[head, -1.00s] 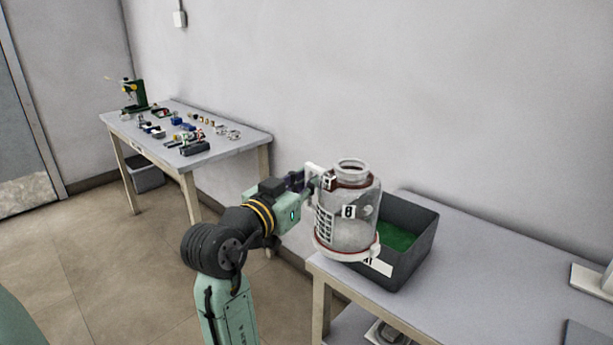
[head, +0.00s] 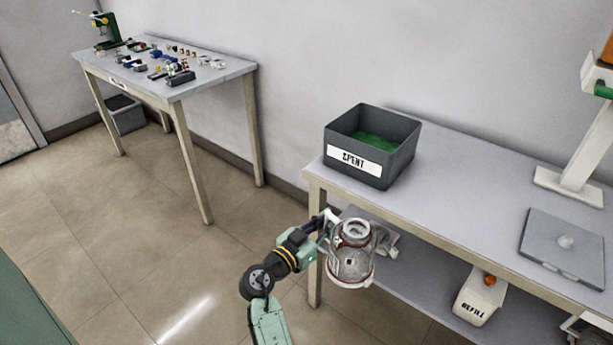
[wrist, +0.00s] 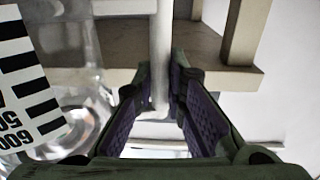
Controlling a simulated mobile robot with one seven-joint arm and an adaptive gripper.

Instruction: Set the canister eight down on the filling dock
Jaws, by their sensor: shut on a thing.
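The clear canister eight (head: 351,262), with a pale neck and dark red bands, hangs upright in front of the near bench, apart from its top. My gripper (head: 328,226) is at its upper left side. In the wrist view my gripper (wrist: 162,85) is shut on the canister's white handle bar (wrist: 161,40). The canister's clear wall (wrist: 85,85) and striped scale fill the left there. The number eight is not readable now. A grey plate with a pale knob (head: 562,258) lies on the bench at right; I cannot tell for certain whether it is the filling dock.
The bench (head: 455,205) has a clear middle. A grey bin marked SPENT (head: 400,158) stands on its left end. A white stand (head: 580,165) rises at right. Another table (head: 210,85) holds small parts.

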